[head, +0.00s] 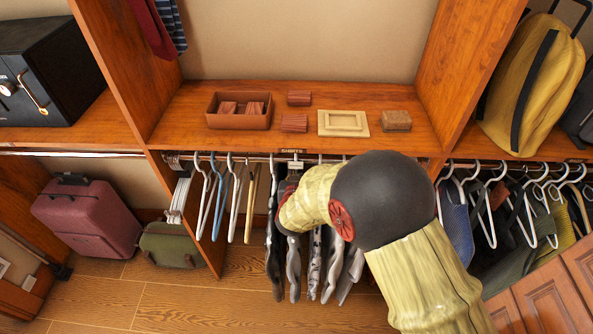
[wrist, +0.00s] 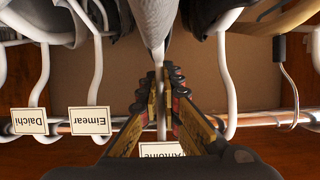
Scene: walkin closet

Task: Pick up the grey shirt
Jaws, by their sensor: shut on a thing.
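My gripper (wrist: 162,85) is shut on the white neck of a hanger (wrist: 161,120), just beside the metal rod. A grey shirt (wrist: 150,18) hangs from that hanger, at the top middle of the wrist view. A tag reading roughly "Antoine" (wrist: 163,149) is partly covered by my gripper. In the head view several grey and patterned garments (head: 315,265) hang below my arm. My arm hides the gripper's fingers there, and I cannot tell which garment is the held one.
Other hangers flank the held one, with tags "Eimear" (wrist: 90,120) and "Daichi" (wrist: 29,121). The rod (head: 225,158) runs under a wooden shelf (head: 280,141) holding a red-brown tray (head: 240,123). Empty hangers (head: 215,200) hang to the left. The floor (head: 180,300) in front is clear.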

